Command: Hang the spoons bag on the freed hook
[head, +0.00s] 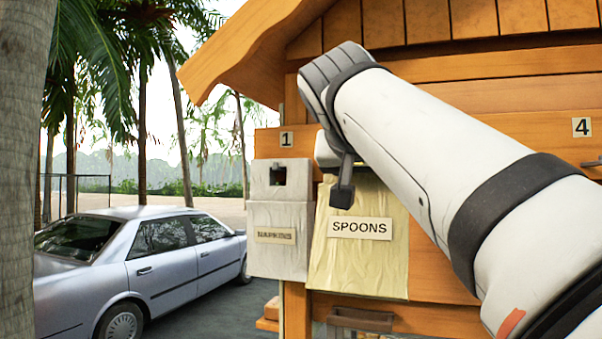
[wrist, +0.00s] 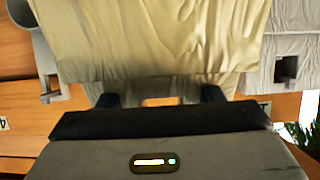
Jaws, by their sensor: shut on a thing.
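The spoons bag (head: 360,265) is a pale yellow cloth bag with a SPOONS label, upright in front of the wooden board at the centre of the head view. In the wrist view the bag's cloth (wrist: 150,40) fills the top. My gripper (wrist: 158,96) is shut on the bag's top edge, with a dark finger on each side of its opening. In the head view my arm covers the bag's top and most of the gripper. The hooks between plates 1 (head: 286,139) and 4 (head: 581,127) are hidden, so I cannot tell which is free.
A grey-white napkins bag (head: 277,215) hangs under plate 1, close to the left of the spoons bag. A dark hook (head: 592,163) shows below plate 4. A wooden roof edge (head: 250,50) overhangs. A silver car (head: 150,265) stands at left, behind a tree trunk (head: 18,170).

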